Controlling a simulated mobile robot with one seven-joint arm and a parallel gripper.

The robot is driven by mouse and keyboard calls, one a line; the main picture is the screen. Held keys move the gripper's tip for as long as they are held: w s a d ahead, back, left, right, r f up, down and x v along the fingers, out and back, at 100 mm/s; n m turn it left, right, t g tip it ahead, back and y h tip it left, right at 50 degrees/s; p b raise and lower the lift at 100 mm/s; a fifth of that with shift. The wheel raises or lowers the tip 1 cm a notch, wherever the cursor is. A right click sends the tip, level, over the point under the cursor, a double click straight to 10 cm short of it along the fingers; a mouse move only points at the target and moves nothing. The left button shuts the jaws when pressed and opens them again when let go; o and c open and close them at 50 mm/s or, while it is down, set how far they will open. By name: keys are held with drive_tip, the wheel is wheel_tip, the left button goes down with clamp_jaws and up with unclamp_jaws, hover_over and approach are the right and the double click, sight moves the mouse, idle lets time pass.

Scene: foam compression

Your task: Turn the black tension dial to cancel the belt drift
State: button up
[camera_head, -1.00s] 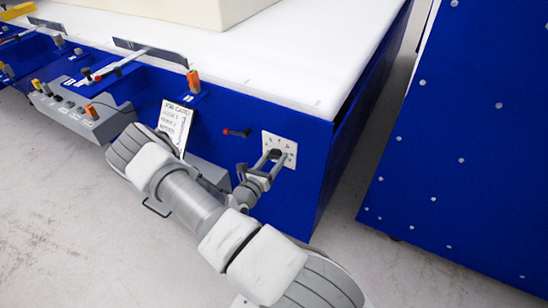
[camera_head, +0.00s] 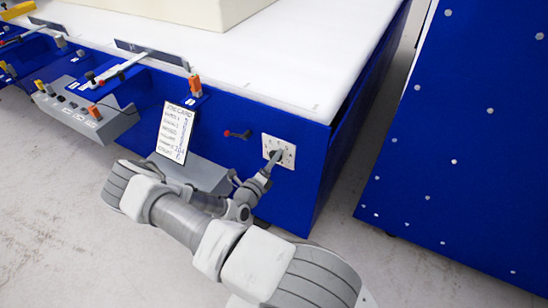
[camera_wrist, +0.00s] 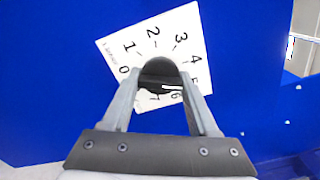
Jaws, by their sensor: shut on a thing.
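The black tension dial (camera_wrist: 160,71) sits in the middle of a white square plate (camera_wrist: 188,26) with numbers around it, in the wrist view. The plate also shows on the blue machine side in the head view (camera_head: 289,141). My gripper (camera_wrist: 160,84) is shut on the dial, one finger on each side. In the wrist view the plate looks tilted. A white mark on the dial points near the 5 and 6; the exact reading is hard to tell. In the head view my gripper (camera_head: 270,164) hides part of the dial.
A small red-tipped black lever (camera_head: 237,134) is left of the plate. A job card (camera_head: 174,131) and a grey control box (camera_head: 85,108) are further left. The white belt (camera_head: 270,75) with a cream foam block lies above. Another blue machine (camera_head: 460,140) stands right across a gap.

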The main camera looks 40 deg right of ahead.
drive_tip(key=n, duration=0.4)
drive_tip(key=shift+s+n+p, duration=0.1)
drive_tip(key=shift+n+p, duration=0.2)
drive_tip(key=shift+p, duration=0.1)
idle(0.4)
drive_tip(key=o, duration=1.4)
drive_tip(key=p+v, duration=0.2)
drive_tip(key=v, duration=1.5)
drive_tip(key=shift+s+a, duration=0.1)
drive_tip(key=shift+a, duration=0.1)
